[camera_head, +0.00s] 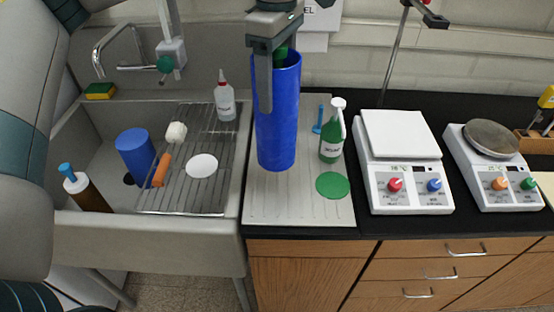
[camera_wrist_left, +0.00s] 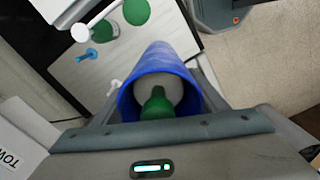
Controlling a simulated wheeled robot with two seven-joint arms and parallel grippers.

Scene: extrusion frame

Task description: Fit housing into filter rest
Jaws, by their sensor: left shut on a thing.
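A tall blue cylinder (camera_head: 277,130), likely the housing, is upright over the pale board (camera_head: 257,205) beside the sink. My left gripper (camera_head: 277,78) is above it, pointing down, with its fingers around the upper part, shut on it. The left wrist view shows its open blue mouth (camera_wrist_left: 165,58) between the fingers, with a green piece (camera_wrist_left: 156,104) and a pale round surface inside. I cannot tell whether its lower end touches the board. No part is clearly recognisable as the filter rest. A flat green disc (camera_head: 332,185) lies on the board. My right gripper is not in view.
Two scales (camera_head: 407,178) (camera_head: 497,180) stand farther right. Left is a sink (camera_head: 160,226) with a rack, another blue cylinder (camera_head: 134,146) and bottles.

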